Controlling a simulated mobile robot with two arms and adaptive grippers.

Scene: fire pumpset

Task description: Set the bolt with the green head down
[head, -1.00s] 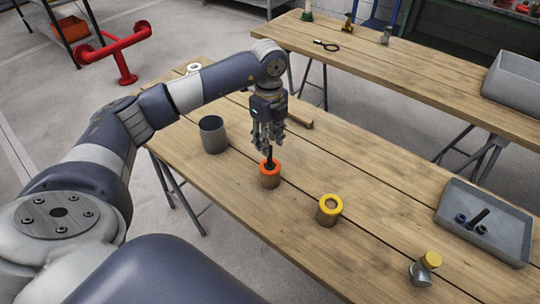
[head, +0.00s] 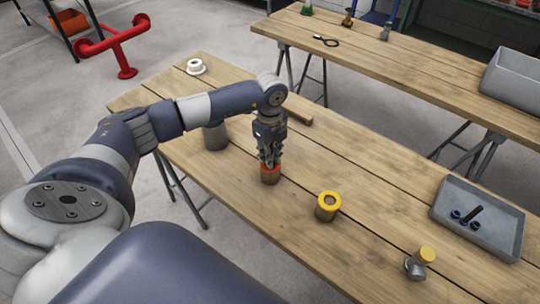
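No green bolt head shows clearly in the head view. My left gripper (head: 268,163) points straight down over a brown cup with an orange rim (head: 270,176) on the near wooden table. Its fingertips are right at the rim and cover the cup's opening. The dark bolt-like piece seen there earlier is hidden now, so I cannot tell whether the fingers grip it. My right gripper is not in view.
A grey tray (head: 497,238) holds dark and blue parts. A grey canister (head: 215,137) stands partly behind my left arm.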

